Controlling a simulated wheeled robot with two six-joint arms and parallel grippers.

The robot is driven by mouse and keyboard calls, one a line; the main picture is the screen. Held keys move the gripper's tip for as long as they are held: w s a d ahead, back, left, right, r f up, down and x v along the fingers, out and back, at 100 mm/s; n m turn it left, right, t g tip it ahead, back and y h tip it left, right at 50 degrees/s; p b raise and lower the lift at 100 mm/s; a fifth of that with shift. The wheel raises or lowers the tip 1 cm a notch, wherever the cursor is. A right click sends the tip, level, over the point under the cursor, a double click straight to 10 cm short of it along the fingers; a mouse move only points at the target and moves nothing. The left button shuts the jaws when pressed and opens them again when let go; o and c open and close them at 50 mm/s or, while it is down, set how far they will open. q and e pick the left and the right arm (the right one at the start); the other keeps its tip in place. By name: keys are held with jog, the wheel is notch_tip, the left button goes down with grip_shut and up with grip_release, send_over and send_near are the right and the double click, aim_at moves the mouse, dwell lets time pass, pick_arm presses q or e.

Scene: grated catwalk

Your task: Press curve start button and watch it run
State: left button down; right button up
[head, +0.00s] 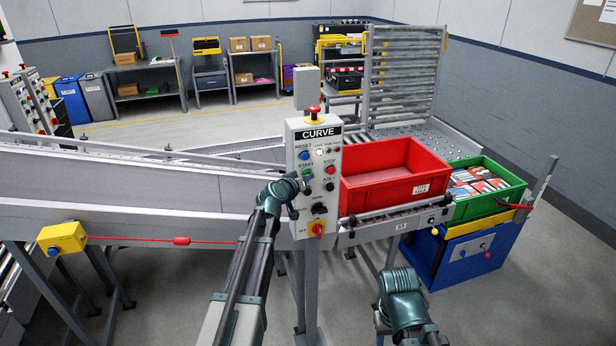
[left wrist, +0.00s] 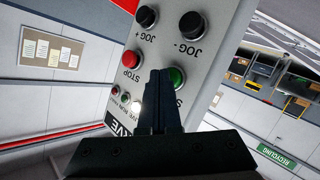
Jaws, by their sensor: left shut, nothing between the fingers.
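The grey CURVE control panel (head: 314,185) stands upright on a post in the head view. Its green START button (head: 307,173) is partly covered by my left gripper (head: 302,181). In the left wrist view the START button (left wrist: 177,77) shows just right of the tips of my left gripper (left wrist: 160,73), which is shut and empty. I cannot tell whether the tips touch the panel. The red STOP button (left wrist: 130,59) and black JOG knobs (left wrist: 191,25) are close by. A white lamp (head: 320,152) looks lit. My right arm shows at lower right, its fingers unseen.
A red mushroom button (head: 314,111) tops the panel. A red crate (head: 395,198) sits on the conveyor right of it, near a green crate (head: 512,205) holding several packs. A yellow pull-cord box (head: 62,239) is at left, its red cord running along the conveyor.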

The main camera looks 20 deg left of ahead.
pick_arm(q)
jog(key=shift+w+a, duration=0.2)
jog(key=shift+w, duration=0.05)
jog(key=shift+s+d, duration=0.1)
dwell(0.6)
jog(key=shift+s+d, duration=0.6)
jog(key=shift+s, duration=0.3)
jog(key=shift+s, duration=0.1)
jog(key=s+d, duration=0.1)
jog(key=s, duration=0.1)
jog(key=s+d, duration=0.2)
jog(key=shift+a, duration=0.1)
dwell(0.5)
